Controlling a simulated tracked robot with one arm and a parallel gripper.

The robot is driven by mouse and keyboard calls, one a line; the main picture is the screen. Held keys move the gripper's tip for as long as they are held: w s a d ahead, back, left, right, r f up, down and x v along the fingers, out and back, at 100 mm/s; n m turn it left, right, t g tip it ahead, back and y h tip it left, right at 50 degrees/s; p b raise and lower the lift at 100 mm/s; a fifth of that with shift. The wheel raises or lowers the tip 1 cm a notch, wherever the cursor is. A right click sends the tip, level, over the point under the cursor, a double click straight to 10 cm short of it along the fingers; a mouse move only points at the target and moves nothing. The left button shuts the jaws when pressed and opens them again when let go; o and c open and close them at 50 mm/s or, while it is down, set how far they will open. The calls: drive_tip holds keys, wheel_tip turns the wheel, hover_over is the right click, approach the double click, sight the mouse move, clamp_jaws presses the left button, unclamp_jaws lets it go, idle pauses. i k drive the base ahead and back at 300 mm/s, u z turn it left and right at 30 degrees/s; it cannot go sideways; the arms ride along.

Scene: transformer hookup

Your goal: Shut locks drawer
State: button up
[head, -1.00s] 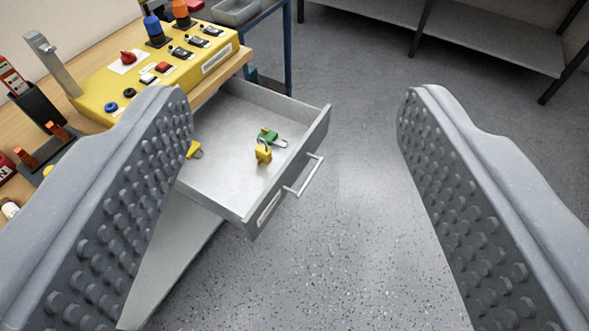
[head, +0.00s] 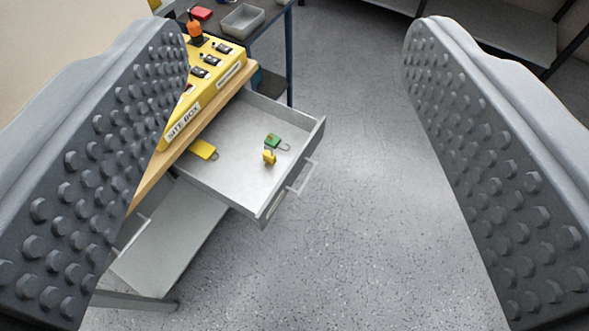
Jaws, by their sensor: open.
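The locks drawer (head: 237,191) is a grey metal drawer pulled well out from under the wooden bench top. Inside lie a green padlock (head: 272,141), a yellow padlock (head: 269,157) and a yellow item (head: 203,149) at the left side. Its bar handle (head: 303,178) is on the front panel, facing right. My gripper (head: 295,35) is open and empty, its two studded fingers wide apart. The drawer shows between the fingers, farther off, and neither finger appears to touch it. The left finger hides part of the bench.
A yellow site box (head: 213,80) with switches stands on the bench top (head: 185,138) above the drawer. Behind is a blue-legged table (head: 289,60) with a grey tray (head: 243,20). A grey shelf (head: 510,45) stands at the back right. The speckled floor right of the drawer is clear.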

sight(239, 179)
drive_tip(key=k, duration=1.3)
drive_tip(key=z, duration=0.55)
drive_tip(key=i, duration=1.9)
drive_tip(key=u, duration=0.75)
